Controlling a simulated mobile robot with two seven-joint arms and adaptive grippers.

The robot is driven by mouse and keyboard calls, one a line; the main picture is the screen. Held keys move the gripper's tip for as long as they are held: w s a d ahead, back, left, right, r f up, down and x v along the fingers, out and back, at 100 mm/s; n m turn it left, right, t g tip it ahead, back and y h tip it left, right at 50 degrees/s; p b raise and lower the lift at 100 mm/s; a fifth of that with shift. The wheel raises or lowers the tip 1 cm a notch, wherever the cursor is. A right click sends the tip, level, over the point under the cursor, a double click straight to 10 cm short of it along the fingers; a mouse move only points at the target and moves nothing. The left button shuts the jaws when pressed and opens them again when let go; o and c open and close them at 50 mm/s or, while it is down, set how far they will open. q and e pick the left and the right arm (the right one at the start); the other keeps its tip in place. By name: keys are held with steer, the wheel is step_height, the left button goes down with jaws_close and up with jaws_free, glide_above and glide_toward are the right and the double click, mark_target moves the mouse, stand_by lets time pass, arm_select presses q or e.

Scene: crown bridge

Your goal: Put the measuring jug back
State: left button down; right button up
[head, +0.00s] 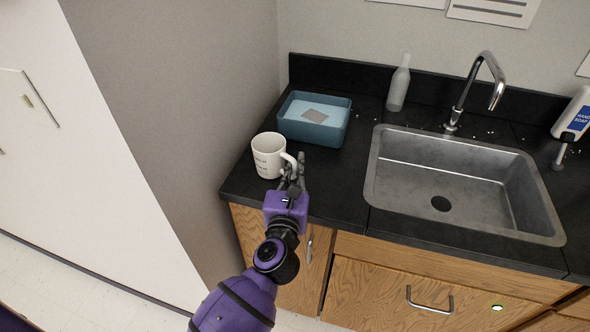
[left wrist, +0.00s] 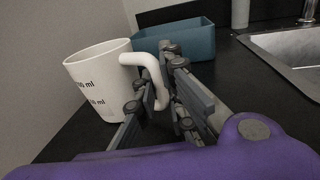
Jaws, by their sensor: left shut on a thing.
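The white measuring jug (head: 268,156) is upright at the left end of the black counter, its handle facing right. In the left wrist view the jug (left wrist: 100,85) shows dark "ml" marks on its side. My left gripper (head: 294,172) is at the handle, and in the left wrist view its fingers (left wrist: 166,95) are shut on the handle. I cannot tell whether the jug's base touches the counter. My right gripper is in neither view.
A blue bin (head: 314,119) with pale contents stands just behind the jug. A translucent bottle (head: 398,88) stands by the back wall. A steel sink (head: 455,185) with a tap (head: 470,90) is to the right. Bare black counter (head: 338,185) lies between jug and sink.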

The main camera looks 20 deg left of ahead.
arm_select(q)
steer(key=shift+f, duration=0.2)
steer(key=c, duration=1.8)
jaws_free()
steer(key=shift+c, duration=0.2)
steer(key=shift+r, duration=0.1)
steer(key=shift+s+r, duration=0.15)
steer(key=s+d+b, duration=0.1)
steer(key=s, duration=1)
steer(key=shift+s+d+b, duration=0.25)
steer(key=shift+s+b, duration=0.1)
steer(key=shift+b, duration=0.05)
